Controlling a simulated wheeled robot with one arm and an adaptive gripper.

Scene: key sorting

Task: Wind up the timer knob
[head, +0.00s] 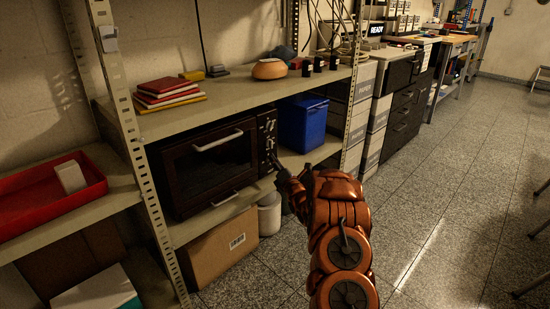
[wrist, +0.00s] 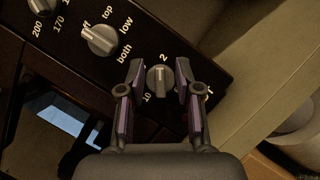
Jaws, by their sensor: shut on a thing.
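The timer knob (wrist: 159,81) is a small grey dial on the dark oven panel, with marks such as 2 and 10 around it in the wrist view. My gripper (wrist: 160,78) has one finger on each side of the knob and is shut on it. In the head view my gripper (head: 280,171) reaches the right side of the dark oven (head: 212,165), at the lower part of its control panel (head: 267,135). There the arm and fingers hide the timer knob.
In the wrist view a selector knob (wrist: 99,40) with top, low and both marks and a temperature knob (wrist: 43,5) sit along the panel. A blue bin (head: 303,124) stands right of the oven. A shelf post (head: 357,90) rises nearby.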

